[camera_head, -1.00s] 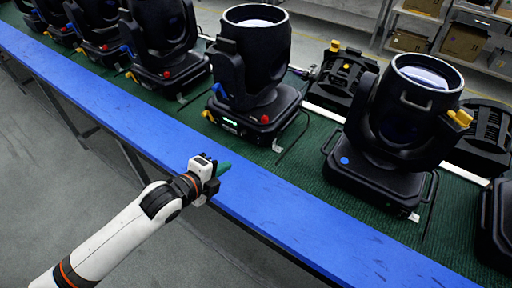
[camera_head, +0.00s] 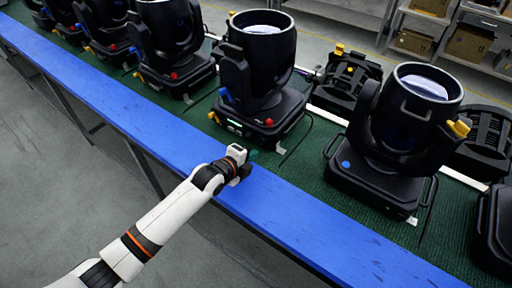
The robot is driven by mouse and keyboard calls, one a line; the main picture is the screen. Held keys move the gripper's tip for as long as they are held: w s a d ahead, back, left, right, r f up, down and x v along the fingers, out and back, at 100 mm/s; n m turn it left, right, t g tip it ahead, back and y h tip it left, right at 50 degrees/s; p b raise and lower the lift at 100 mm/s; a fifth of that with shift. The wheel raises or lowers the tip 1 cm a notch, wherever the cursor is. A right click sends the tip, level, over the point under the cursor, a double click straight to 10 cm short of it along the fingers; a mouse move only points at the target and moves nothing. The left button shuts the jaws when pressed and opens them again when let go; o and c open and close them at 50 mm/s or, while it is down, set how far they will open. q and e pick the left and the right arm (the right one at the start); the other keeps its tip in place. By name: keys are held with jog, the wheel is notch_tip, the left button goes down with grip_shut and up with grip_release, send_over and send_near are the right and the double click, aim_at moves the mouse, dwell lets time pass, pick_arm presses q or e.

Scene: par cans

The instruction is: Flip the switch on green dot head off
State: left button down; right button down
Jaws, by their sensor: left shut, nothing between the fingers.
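A black moving head (camera_head: 262,70) stands upright on the green mat in the middle. A small green-lit strip (camera_head: 235,123) shows low on its base front, between a yellow knob (camera_head: 212,116) and a red knob (camera_head: 268,122). I cannot make out a switch or a clear green dot on it. The head to its right (camera_head: 405,120) has a blue dot (camera_head: 346,164) on its base. My right gripper is not in view.
More black heads (camera_head: 170,45) stand in a row toward the back left, and another base (camera_head: 494,225) is at the right edge. The blue front strip (camera_head: 310,225) is clear. Shelves with cardboard boxes (camera_head: 468,44) stand behind.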

aim_at(262, 142)
pick_arm(q)
jog(key=shift+w+d+f+p, duration=0.1)
jog(key=shift+w+d+p, duration=0.05)
jog(key=shift+w+d, duration=0.35)
jog(key=shift+w+d+f+p, duration=0.15)
jog(key=shift+w+d, duration=0.1)
jog(key=shift+w, duration=0.3)
jog(key=shift+w+f+b, duration=0.1)
jog(key=shift+f+b, duration=0.2)
jog(key=shift+b, duration=0.6)
jog(key=shift+d+r, duration=0.1)
jog(key=shift+r, duration=0.25)
jog(key=shift+r+t+h+p, duration=0.3)
jog(key=shift+r+p, duration=0.5)
jog(key=shift+r, duration=0.1)
jog(key=shift+w, duration=0.1)
